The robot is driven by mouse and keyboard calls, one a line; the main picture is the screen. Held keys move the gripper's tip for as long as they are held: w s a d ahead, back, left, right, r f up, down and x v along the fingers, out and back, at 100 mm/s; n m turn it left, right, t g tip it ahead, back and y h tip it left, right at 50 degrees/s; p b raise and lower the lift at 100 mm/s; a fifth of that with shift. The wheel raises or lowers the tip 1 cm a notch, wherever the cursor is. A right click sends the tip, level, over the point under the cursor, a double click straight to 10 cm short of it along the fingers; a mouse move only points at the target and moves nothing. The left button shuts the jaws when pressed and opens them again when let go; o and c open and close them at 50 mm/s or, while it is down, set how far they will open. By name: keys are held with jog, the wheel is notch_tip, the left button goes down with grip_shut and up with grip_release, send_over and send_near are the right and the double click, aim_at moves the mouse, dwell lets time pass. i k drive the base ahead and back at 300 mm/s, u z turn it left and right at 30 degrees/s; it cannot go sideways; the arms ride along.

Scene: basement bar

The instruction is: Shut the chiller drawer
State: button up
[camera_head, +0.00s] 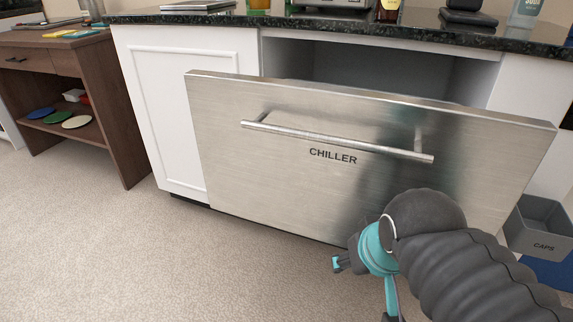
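The chiller drawer (270,165) has a brushed steel front marked CHILLER and stands pulled out from the white cabinet under the dark counter. A dark gap shows behind its top edge. Its bar handle (335,140) runs across the upper front. My gripper (362,290) is at the lower right, low in front of the drawer, with teal parts showing.
A grey bin marked CAPS (541,230) stands right of the drawer. A brown wooden shelf unit (75,100) with coloured discs stands at the left. Bottles and other items stand on the counter (340,28). The carpet (130,250) at the left front is clear.

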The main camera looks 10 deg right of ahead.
aim_at(307, 159)
jog(key=u, duration=0.05)
jog(key=i, duration=0.1)
jog(key=k, duration=1.15)
jog(key=z, duration=0.8)
jog(key=i, duration=1.05)
jog(key=u, duration=0.6)
